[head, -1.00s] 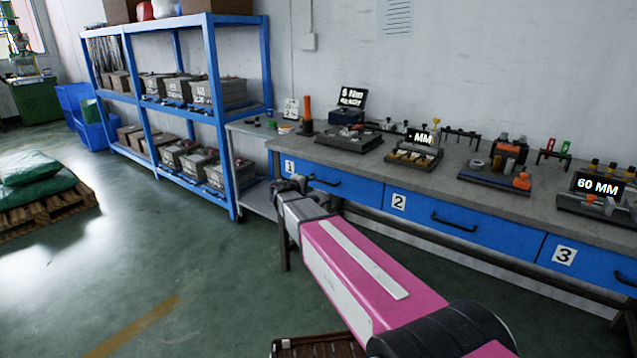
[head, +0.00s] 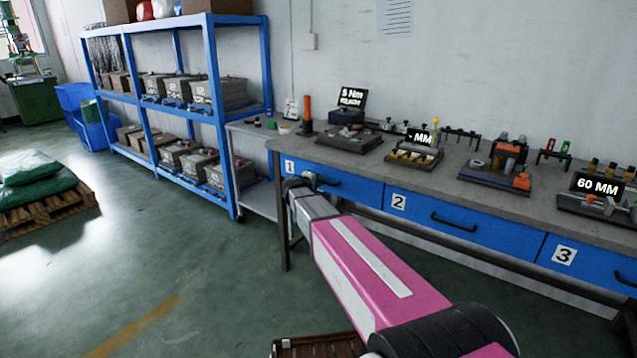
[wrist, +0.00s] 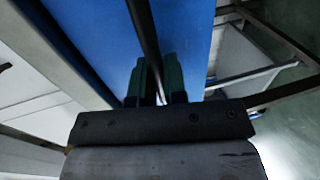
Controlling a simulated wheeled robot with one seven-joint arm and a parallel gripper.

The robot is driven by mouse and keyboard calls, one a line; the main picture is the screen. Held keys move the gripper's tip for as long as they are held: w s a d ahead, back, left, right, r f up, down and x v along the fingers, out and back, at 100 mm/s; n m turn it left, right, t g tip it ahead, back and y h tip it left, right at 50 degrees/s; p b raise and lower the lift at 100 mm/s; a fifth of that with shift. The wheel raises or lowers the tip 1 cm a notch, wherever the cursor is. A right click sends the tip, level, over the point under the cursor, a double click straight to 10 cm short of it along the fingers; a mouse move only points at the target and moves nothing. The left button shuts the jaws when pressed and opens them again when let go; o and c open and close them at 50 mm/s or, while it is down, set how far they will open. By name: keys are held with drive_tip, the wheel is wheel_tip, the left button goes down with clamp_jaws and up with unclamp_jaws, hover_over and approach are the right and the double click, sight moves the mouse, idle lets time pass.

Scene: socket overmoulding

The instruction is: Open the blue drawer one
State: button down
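The blue drawer one (head: 355,190) is under the left end of the workbench, marked with a "1" label. Its front looks flush with the bench, like the other drawers. Its dark bar handle (head: 325,182) is partly hidden behind my gripper (head: 303,182). In the wrist view, the blue drawer front (wrist: 95,30) fills the upper middle. The dark handle (wrist: 143,25) runs between the two fingers of my gripper (wrist: 157,75), which stand close on both sides of it. My gripper appears shut on the handle.
Blue drawers two (head: 420,205) and three (head: 590,262) continue to the right. The workbench top (head: 450,170) carries tool stations and small displays. A blue shelf rack (head: 222,130) stands at the left. The floor in front is mostly open, with a brown crate (head: 318,346) near the bottom.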

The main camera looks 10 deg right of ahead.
drive_tip(key=f+v, duration=0.2)
drive_tip(key=v, duration=1.1)
drive_tip(key=a+f+v, duration=0.1)
drive_tip(key=f+v, duration=0.2)
drive_tip(key=v, duration=1)
drive_tip(key=s+f+v, duration=0.1)
drive_tip(key=f+v, duration=0.2)
drive_tip(key=v, duration=1)
drive_tip(key=shift+a+f, duration=0.15)
drive_tip(key=shift+a, duration=0.05)
drive_tip(key=shift+s, duration=0.15)
drive_tip(key=c, duration=1.2)
unclamp_jaws()
drive_tip(key=v, duration=1)
drive_tip(key=shift+s+a, duration=0.25)
drive_tip(key=shift+a, duration=0.1)
drive_tip(key=shift+s, duration=0.1)
